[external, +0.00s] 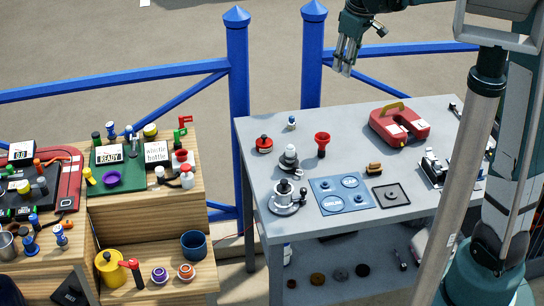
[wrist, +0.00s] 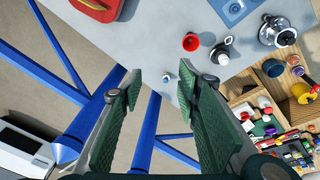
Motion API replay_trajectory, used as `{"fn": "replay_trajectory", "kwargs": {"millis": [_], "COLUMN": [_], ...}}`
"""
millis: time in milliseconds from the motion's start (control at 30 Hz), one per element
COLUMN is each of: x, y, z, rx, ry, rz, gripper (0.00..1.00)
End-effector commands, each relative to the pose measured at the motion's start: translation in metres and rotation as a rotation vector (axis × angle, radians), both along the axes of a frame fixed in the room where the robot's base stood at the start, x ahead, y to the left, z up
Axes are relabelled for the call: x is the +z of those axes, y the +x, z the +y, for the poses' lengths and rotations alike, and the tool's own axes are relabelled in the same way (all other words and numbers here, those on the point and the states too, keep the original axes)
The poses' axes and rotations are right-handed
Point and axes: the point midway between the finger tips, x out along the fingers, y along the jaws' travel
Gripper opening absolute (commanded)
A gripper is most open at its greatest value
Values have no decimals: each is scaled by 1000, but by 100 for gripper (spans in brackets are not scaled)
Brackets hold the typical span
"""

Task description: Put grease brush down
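My gripper (external: 345,68) is raised above the back edge of the grey table (external: 250,195). In the wrist view its two green fingers stand wide apart with nothing between them. No brush is in its grip. A small tan block with a dark underside (external: 374,168) lies on the table, right of the blue mat; it may be the grease brush, but it is too small to be sure. A small blue and white piece (external: 291,122) stands near the back edge; in the wrist view it shows (wrist: 166,78) below the gap between the fingers.
A red case (external: 400,126), red funnel (external: 322,140), white-topped pot (external: 289,158), metal valve (external: 287,196), blue mat (external: 325,204) and dark square plate (external: 391,195) are on the table. Blue railings (external: 238,70) stand behind. Crowded wooden shelves (external: 205,215) are at left.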

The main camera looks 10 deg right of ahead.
Motion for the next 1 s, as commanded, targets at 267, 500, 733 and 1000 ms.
{"fn": "replay_trajectory", "kwargs": {"millis": [267,500,733,1000], "x": [23,35,42,42], "y": [-51,-95,-137,-186], "z": [-27,-47,-63,-82], "rx": [-101,-187,-269,-364], "ry": [30,58,86,122], "rz": [-52,-94,-137,-185], "gripper": [33,33,33,33]}}
